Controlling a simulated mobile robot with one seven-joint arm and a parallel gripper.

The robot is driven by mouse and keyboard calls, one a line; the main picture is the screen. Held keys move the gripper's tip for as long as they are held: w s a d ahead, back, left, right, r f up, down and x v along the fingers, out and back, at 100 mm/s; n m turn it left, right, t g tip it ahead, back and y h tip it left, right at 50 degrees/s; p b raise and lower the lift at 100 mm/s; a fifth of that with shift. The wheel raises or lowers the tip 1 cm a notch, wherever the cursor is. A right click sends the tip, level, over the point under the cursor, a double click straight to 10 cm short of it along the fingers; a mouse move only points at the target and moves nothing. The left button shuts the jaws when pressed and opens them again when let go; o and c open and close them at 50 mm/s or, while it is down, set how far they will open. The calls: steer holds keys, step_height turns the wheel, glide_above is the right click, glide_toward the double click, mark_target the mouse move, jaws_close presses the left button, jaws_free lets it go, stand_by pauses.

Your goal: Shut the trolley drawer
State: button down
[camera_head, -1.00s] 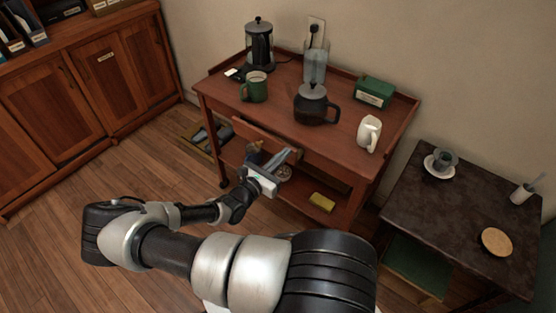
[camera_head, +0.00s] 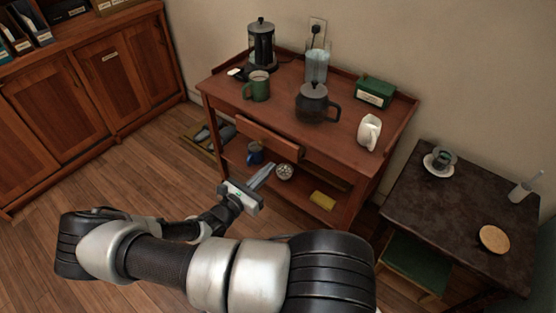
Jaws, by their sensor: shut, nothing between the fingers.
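The wooden trolley (camera_head: 225,98) stands against the wall. Its drawer front (camera_head: 266,137) shows below the left and middle of the top. The drawer front seems to stand slightly out from the frame, but I cannot tell how far. My gripper (camera_head: 268,171) is shut and empty. It is in front of the trolley, below the drawer front in the picture, and looks apart from it. The fingers point up and right towards the trolley's lower shelf.
The lower shelf holds a blue mug (camera_head: 255,153) and a yellow sponge (camera_head: 322,201). A dark side table (camera_head: 455,215) stands right.

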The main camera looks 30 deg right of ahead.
steer(key=v, duration=0.4)
steer(key=c, duration=2.2)
jaws_free()
steer(key=shift+w+a+f, duration=0.1)
steer(key=shift+a+f, duration=0.05)
steer(key=shift+a, duration=0.15)
steer(key=o, duration=0.6)
steer(key=w+a+f, duration=0.1)
steer(key=w+a, duration=0.1)
steer(key=w+a+f, duration=0.1)
steer(key=w, duration=0.1)
steer(key=shift+w+a+f+b, duration=0.15)
steer(key=shift+a+f+b, duration=0.1)
steer(key=shift+a+b, duration=0.1)
glide_toward(259, 144)
steer(key=b+x, duration=0.1)
steer(key=x, duration=0.7)
steer(key=shift+d+r+b, duration=0.1)
steer(key=shift+d+b, duration=0.2)
steer(key=shift+b, duration=0.05)
jaws_close()
